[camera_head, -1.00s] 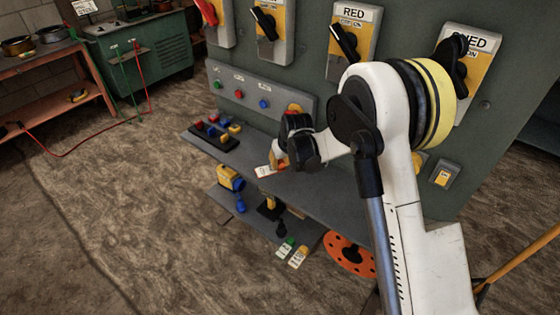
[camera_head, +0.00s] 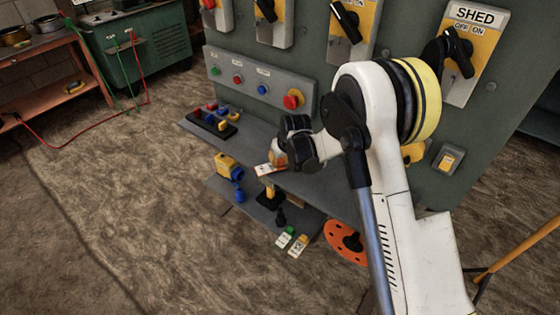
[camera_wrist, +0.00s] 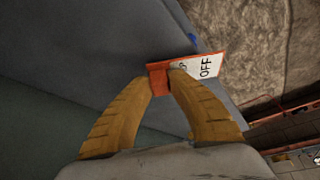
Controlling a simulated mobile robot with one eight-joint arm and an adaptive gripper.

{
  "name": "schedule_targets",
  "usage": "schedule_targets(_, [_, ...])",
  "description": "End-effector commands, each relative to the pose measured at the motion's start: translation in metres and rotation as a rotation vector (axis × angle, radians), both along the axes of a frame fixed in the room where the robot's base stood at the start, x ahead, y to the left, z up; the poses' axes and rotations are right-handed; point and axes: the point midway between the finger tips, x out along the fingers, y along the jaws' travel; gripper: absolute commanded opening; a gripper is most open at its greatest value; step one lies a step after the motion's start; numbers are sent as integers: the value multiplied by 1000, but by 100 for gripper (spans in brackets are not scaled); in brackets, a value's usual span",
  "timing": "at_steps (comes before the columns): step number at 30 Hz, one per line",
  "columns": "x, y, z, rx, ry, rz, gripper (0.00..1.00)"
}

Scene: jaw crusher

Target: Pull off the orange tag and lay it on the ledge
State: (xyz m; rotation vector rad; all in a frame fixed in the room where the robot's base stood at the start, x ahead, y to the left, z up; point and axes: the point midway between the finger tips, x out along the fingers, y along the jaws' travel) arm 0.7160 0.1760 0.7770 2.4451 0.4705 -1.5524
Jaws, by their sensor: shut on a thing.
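The orange tag (camera_wrist: 205,66) has a white face marked "OFF". My gripper (camera_wrist: 160,74) is shut on the tag's orange end, and the label end sticks out to the right in the wrist view. In the head view the tag (camera_head: 264,170) shows as a small pale strip beside my gripper (camera_head: 276,164), over the front edge of the grey ledge (camera_head: 322,186). The ledge also fills much of the wrist view (camera_wrist: 90,40). I cannot tell whether the tag touches the ledge.
A black tray (camera_head: 213,122) with coloured pieces sits on the ledge's left end. A lower shelf (camera_head: 232,192) holds a yellow-blue padlock (camera_head: 229,168) and tags (camera_head: 297,246). A red button (camera_head: 293,99) and breaker switches (camera_head: 347,22) are on the panel behind. The ledge between tray and gripper is clear.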

Motion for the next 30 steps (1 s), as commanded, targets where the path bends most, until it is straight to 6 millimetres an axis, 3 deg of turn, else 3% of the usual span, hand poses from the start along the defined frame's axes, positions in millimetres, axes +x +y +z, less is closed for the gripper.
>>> schedule_targets(14, [0,0,-10,0,0,0,0])
schedule_targets(15, [0,0,-11,0,0,0,24])
schedule_targets(17, [0,0,-10,0,0,0,42])
schedule_targets(26, [0,0,-9,0,0,0,44])
schedule_targets(30, [-4,-2,1,0,0,0,44])
